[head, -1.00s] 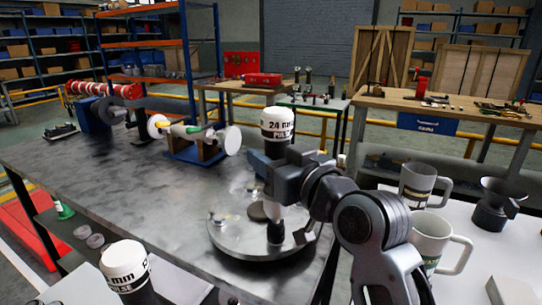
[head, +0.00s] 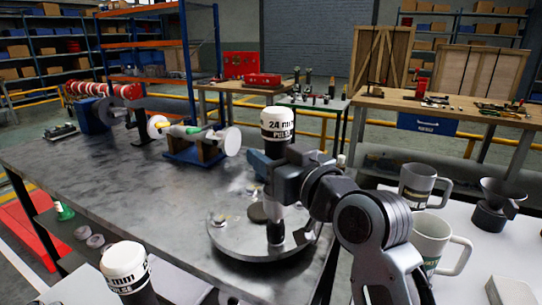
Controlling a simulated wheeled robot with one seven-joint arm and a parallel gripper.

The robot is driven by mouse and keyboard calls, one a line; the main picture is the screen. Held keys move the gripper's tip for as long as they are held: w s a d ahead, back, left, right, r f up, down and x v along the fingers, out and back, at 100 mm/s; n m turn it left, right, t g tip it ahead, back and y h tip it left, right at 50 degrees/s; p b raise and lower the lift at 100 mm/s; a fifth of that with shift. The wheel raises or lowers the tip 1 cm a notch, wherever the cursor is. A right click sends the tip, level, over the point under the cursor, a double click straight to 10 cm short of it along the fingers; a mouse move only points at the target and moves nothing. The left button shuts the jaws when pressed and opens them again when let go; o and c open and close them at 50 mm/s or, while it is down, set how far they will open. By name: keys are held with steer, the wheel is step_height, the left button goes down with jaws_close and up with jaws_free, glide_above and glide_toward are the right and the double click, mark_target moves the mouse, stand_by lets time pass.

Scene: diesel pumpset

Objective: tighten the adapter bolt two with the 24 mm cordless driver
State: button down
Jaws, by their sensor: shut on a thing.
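The 24 mm cordless driver (head: 278,127) has a white cap with black "24 mm PULSE" lettering and a dark body. It stands upright, nose down, over the round metal adapter plate (head: 235,240) on the steel bench. My gripper (head: 280,175) is shut around the driver's body and hides part of it. The driver's lower end (head: 275,233) meets the right part of the plate. The bolt under it is hidden, so I cannot tell whether the socket is seated. Small bolt heads (head: 222,219) show on the plate's left side.
A second white-capped driver (head: 126,268) stands at the front left. A shaft assembly (head: 190,135) sits at the bench's back. The bench's left middle is clear.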

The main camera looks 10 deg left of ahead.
mark_target(271, 132)
steer(key=shift+f+b, duration=0.4)
steer(key=shift+f, duration=0.2)
stand_by(2.1)
steer(key=shift+r, duration=0.1)
steer(key=shift+r+p, duration=2.15)
steer(key=shift+r, duration=0.7)
steer(key=shift+f, duration=0.1)
